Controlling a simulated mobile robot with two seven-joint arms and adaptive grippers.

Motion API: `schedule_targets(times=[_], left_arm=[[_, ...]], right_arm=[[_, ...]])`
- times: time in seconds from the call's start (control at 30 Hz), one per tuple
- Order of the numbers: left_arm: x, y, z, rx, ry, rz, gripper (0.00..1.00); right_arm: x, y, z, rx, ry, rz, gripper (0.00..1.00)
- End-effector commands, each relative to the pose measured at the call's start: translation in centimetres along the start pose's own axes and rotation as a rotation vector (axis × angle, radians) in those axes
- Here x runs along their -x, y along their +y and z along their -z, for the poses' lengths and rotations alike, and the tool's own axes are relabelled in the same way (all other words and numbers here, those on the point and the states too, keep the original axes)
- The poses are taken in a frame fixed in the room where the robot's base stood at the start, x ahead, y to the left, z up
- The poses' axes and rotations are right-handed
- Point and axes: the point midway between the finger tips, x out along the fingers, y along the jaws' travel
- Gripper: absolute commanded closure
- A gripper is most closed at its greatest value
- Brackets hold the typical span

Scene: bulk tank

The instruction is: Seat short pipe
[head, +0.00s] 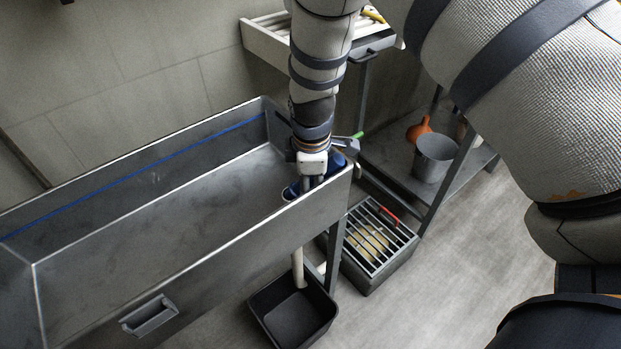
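My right gripper (310,183) points down at the right end of the long grey metal tank (190,245), inside its rim. Its fingers are small and dark, and the near wall hides part of what is below them. I cannot tell whether they are shut on anything. Blue parts (338,160) and a small pale rim (287,195) show close around the gripper; I cannot tell what they belong to. A white pipe (298,268) hangs below the tank's right end, over a black bin (293,312). I cannot pick out the short pipe for certain. My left gripper is not in view.
A raised tray (264,42) with long white pipes stands at the back. A grated floor drain box (378,238) lies right of the black bin. A grey bucket (434,156) and an orange item (418,129) stand on a low shelf. The floor at right is clear.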

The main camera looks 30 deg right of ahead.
Motion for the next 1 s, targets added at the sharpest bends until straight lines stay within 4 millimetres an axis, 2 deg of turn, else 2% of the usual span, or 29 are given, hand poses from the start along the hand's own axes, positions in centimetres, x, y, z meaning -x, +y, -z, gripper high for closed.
schedule_targets(times=[0.87, 1.0], left_arm=[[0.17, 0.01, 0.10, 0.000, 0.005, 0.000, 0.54], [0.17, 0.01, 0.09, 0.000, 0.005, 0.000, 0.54]], right_arm=[[-0.28, 0.03, 0.06, -0.001, 0.002, -0.003, 0.53], [-0.28, 0.03, 0.06, -0.001, 0.002, -0.003, 0.82]])
